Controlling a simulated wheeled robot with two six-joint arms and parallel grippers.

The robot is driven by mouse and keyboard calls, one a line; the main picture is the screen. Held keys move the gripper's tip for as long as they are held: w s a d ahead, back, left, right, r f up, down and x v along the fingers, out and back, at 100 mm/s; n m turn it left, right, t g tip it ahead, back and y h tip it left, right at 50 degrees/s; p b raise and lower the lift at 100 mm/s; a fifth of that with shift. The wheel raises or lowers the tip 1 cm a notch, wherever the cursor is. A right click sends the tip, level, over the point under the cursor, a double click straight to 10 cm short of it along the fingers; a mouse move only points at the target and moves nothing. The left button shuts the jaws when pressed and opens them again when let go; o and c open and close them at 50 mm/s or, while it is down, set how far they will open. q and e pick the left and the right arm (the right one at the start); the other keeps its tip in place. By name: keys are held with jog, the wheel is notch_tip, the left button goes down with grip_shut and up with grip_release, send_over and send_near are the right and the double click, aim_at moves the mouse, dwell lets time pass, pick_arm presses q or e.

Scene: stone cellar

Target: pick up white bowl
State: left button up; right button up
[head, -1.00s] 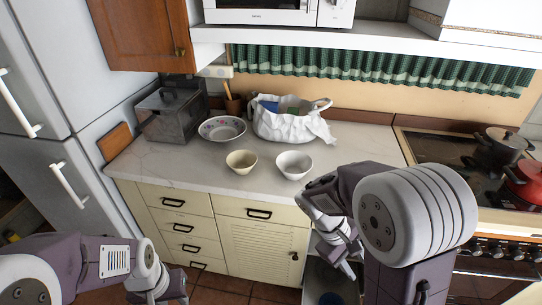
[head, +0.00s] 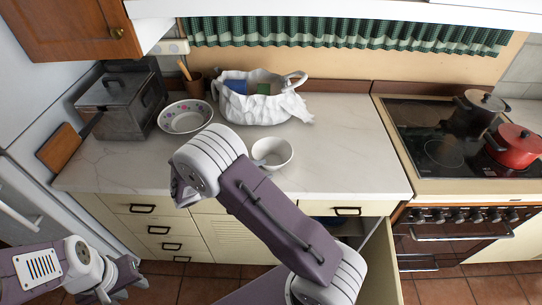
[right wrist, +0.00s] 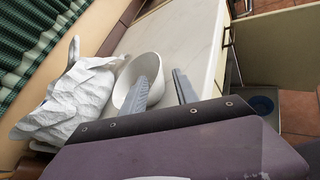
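The white bowl (head: 273,153) stands upright on the pale counter, right of my right arm's raised joint in the head view. In the right wrist view the white bowl (right wrist: 138,72) lies just beyond my right gripper (right wrist: 165,82). Its two grey fingers are apart with nothing held between them. One finger overlaps the bowl in the picture, and the other shows against the counter beside it. I cannot tell whether either touches it. In the head view my arm mostly hides the right gripper. My left gripper (head: 128,282) is low at the left, away from the counter, its fingers apart.
A white bag (head: 262,105) with items inside stands behind the bowl. A flowered bowl (head: 185,116) and a dark metal box (head: 118,105) are at the left. A stove (head: 440,150) with two pots is at the right. A cabinet door (head: 380,262) stands open below.

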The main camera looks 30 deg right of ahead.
aim_at(277, 166)
jog(key=shift+w+d+f, duration=0.2)
jog(key=shift+d+f, duration=0.05)
jog(key=shift+d, duration=0.2)
jog(key=shift+w+d+f, duration=0.2)
jog(key=shift+d, duration=0.25)
jog(key=shift+s+d+p, duration=0.2)
jog(key=shift+d+p, duration=0.05)
jog(key=shift+d, duration=0.35)
jog(key=shift+s+d+p, duration=0.2)
jog(key=shift+d, duration=0.35)
jog(key=x, duration=0.2)
jog(key=shift+w+d+f, duration=0.1)
jog(key=shift+d+f, duration=0.05)
jog(key=shift+d, duration=0.1)
jog(key=shift+w+d+f, duration=0.25)
jog(key=shift+s+a+r, duration=0.1)
jog(key=shift+s+r, duration=0.05)
grip_shut()
pick_arm(q)
jog(key=shift+w+r, duration=0.15)
jog(key=shift+r, duration=0.45)
jog(key=shift+d, duration=0.1)
